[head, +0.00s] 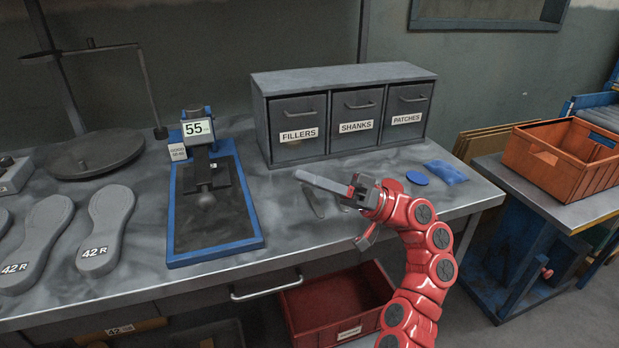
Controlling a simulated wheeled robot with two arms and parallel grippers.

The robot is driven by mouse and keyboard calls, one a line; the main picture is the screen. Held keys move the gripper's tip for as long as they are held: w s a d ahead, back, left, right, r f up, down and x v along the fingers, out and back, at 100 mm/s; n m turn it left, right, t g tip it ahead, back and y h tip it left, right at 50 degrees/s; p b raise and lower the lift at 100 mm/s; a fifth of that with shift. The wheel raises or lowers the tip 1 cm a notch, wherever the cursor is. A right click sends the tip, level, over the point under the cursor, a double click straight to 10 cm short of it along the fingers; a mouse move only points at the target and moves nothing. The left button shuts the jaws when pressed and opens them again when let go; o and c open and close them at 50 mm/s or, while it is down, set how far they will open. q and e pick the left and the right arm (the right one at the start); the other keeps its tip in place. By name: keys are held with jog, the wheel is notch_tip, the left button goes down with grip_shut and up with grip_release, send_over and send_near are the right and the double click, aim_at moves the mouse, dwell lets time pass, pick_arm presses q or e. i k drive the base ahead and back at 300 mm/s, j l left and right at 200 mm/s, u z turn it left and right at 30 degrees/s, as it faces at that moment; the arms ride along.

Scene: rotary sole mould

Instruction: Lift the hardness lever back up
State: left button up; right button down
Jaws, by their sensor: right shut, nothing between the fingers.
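The hardness tester (215,247) stands on the bench left of centre, with a blue frame and a dark bed. Its display (197,128) reads 55. A dark lever with a round knob (206,200) sits low over the bed, pointing toward the front edge. My right gripper (312,179) is shut and empty, above the bench to the right of the tester. It is well apart from the lever and points left. My left gripper is not in view.
Grey drawers (345,78) labelled fillers, shanks and patches stand behind. Grey soles (107,222) marked 42 R lie left of the tester. A blue disc (417,178) and blue packet (446,172) lie at right. An orange crate (560,175) stands on a side table.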

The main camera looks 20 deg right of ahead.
aim_at(201, 155)
jog(key=k, duration=1)
